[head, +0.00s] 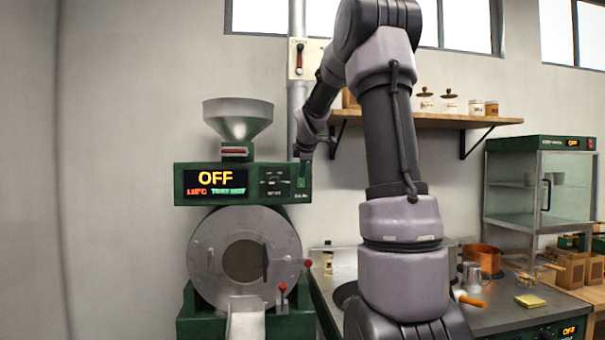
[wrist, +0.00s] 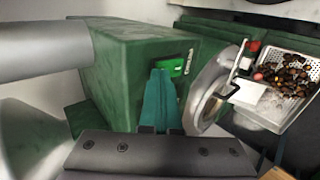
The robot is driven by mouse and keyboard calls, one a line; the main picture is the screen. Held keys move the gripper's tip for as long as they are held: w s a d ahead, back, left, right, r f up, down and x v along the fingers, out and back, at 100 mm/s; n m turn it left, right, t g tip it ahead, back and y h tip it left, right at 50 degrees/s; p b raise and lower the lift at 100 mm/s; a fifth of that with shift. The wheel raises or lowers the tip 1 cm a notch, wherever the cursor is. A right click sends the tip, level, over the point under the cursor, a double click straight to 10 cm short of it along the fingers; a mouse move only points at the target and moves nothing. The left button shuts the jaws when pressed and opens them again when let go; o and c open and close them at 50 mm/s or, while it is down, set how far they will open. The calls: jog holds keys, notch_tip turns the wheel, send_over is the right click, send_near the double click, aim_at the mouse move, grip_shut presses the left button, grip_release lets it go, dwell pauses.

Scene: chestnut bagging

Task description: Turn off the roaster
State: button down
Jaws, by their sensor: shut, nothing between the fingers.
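The green roaster (head: 243,185) stands at the left in the head view, with a metal hopper on top and a round steel drum front below. Its display (head: 215,182) reads OFF in yellow, with smaller red and green text under it. My gripper (head: 304,160) is at the right end of the control box. In the wrist view my gripper (wrist: 158,78) is shut and empty, its teal fingers together. The fingertips are at a bright green switch (wrist: 171,67) on the box's end face and partly cover it. I cannot tell whether they touch it.
A tray of chestnuts (wrist: 289,75) shows beyond the drum in the wrist view. A wall shelf (head: 435,120) with jars is behind my arm. A counter (head: 505,312) with a copper pot (head: 482,258) and a glass cabinet (head: 538,185) is at the right.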

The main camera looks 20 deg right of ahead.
jog(key=shift+r, duration=0.75)
jog(key=shift+s+a, duration=0.1)
